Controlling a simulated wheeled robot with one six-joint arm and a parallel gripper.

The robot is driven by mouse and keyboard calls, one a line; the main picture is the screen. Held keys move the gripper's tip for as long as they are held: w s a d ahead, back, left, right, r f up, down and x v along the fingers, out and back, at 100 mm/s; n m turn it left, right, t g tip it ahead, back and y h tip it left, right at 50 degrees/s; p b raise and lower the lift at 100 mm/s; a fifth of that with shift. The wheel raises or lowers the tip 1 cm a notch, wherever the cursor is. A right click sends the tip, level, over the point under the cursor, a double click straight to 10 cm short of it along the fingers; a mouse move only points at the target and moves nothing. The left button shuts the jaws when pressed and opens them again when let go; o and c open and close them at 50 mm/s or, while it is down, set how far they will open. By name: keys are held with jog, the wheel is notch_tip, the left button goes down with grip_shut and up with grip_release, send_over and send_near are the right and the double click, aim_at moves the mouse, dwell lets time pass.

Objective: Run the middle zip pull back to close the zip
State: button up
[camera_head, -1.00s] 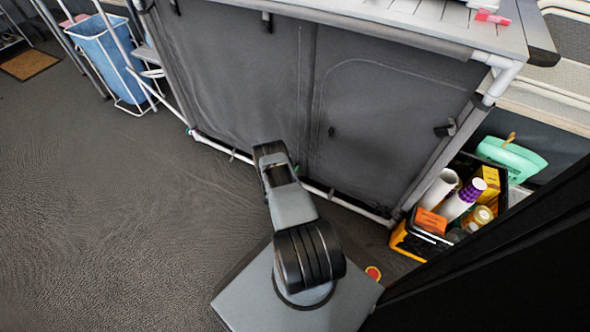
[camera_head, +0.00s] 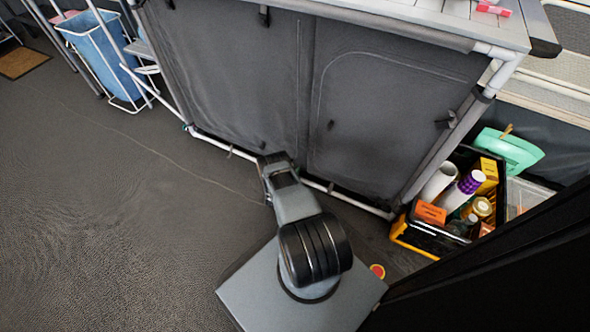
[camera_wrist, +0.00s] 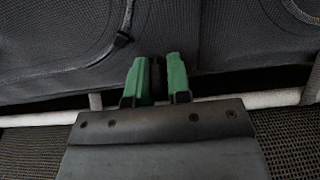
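The dark grey fabric cabinet front (camera_head: 235,80) has two zipped panels with a vertical divider between them. In the head view a small dark pull (camera_head: 331,125) shows on the right panel, and a larger dark tab (camera_head: 444,122) sits farther right. In the wrist view a dark zip pull (camera_wrist: 122,40) hangs on a cord, above and left of my gripper (camera_wrist: 157,76). The gripper's two green fingertips stand a little apart. The dark strip between them is too dim to tell. In the head view my arm hides the fingers near the cabinet's bottom edge.
A pale tube rail (camera_head: 345,200) runs along the cabinet's bottom. A black and yellow crate (camera_head: 412,238) of bottles and rolls stands at the right. A blue bag in a white frame (camera_head: 100,55) is at the far left. The grey floor (camera_head: 110,200) at left is clear.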

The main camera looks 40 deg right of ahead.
jog(key=o, duration=0.3)
jog(key=shift+w, duration=0.1)
jog(key=shift+a, duration=0.1)
jog(key=shift+a+r, duration=0.1)
jog(key=shift+a, duration=0.1)
jog(key=p+v, duration=0.4)
jog(key=v, duration=0.9)
jog(key=shift+s+a, duration=0.15)
jog(key=shift+s, duration=0.1)
